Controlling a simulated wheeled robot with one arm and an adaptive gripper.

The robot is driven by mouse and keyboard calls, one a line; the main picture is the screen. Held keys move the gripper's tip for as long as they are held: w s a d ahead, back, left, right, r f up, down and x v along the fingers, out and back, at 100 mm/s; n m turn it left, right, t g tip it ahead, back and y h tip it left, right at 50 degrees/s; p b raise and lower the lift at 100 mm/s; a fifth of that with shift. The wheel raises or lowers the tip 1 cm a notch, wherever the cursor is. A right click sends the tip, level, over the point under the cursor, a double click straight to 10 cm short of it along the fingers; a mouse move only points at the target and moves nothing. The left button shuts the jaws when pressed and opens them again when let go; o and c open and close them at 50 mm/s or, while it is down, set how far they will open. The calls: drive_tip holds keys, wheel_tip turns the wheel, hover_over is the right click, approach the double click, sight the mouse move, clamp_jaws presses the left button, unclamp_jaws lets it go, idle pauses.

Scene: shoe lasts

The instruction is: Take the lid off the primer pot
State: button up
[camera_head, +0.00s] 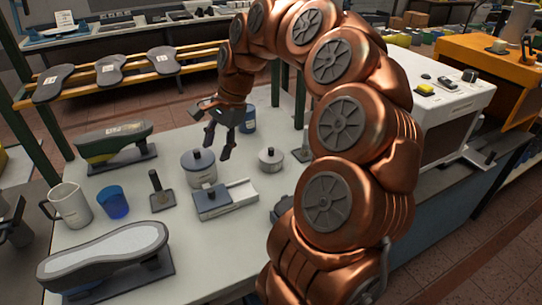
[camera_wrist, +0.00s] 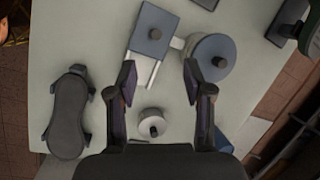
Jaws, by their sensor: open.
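Two lidded pots with dark knobs stand on the pale table. The larger grey pot (camera_head: 198,172) has a blue-grey lid (camera_head: 198,158) seated on it; the wrist view shows this lid (camera_wrist: 213,52) at upper right. The smaller pale pot (camera_head: 270,161) stands to its right, and shows low in the middle of the wrist view (camera_wrist: 152,128). I cannot read which is the primer pot. My gripper (camera_head: 218,148) is open and empty, pointing down above the table near the larger pot. In the wrist view its fingers (camera_wrist: 158,76) are apart, with nothing between them.
A box with a knobbed blue block (camera_head: 212,202) sits in front of the larger pot. A brush-like tool (camera_head: 160,192), blue cup (camera_head: 113,202), grey jug (camera_head: 70,205) and shoe lasts (camera_head: 105,255) are left. A blue can (camera_head: 248,121) stands behind. My arm hides the table's right side.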

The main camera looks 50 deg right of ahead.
drive_tip(key=w+d+f+m+t, duration=0.1)
drive_tip(key=d+m, duration=0.2)
drive_tip(key=d, duration=0.2)
drive_tip(key=w+d+f+m, duration=0.1)
drive_tip(key=d+f+m, duration=0.1)
drive_tip(key=d, duration=0.3)
drive_tip(key=m, duration=0.8)
approach(273, 149)
wheel_tip(273, 149, down, 3)
drive_tip(key=shift+a+f+n+t+h, duration=0.3)
drive_tip(key=shift+a+f, duration=0.5)
drive_tip(key=shift+w+f+p, duration=0.4)
drive_tip(key=x, duration=0.1)
drive_tip(key=p+x, duration=0.1)
drive_tip(key=x, duration=0.1)
drive_tip(key=shift+w, duration=0.35)
drive_tip(key=shift+w+a+f, duration=0.1)
drive_tip(key=shift+a+f, duration=0.05)
drive_tip(key=shift+f, duration=0.3)
drive_tip(key=shift+c, duration=0.3)
drive_tip(key=c, duration=0.9)
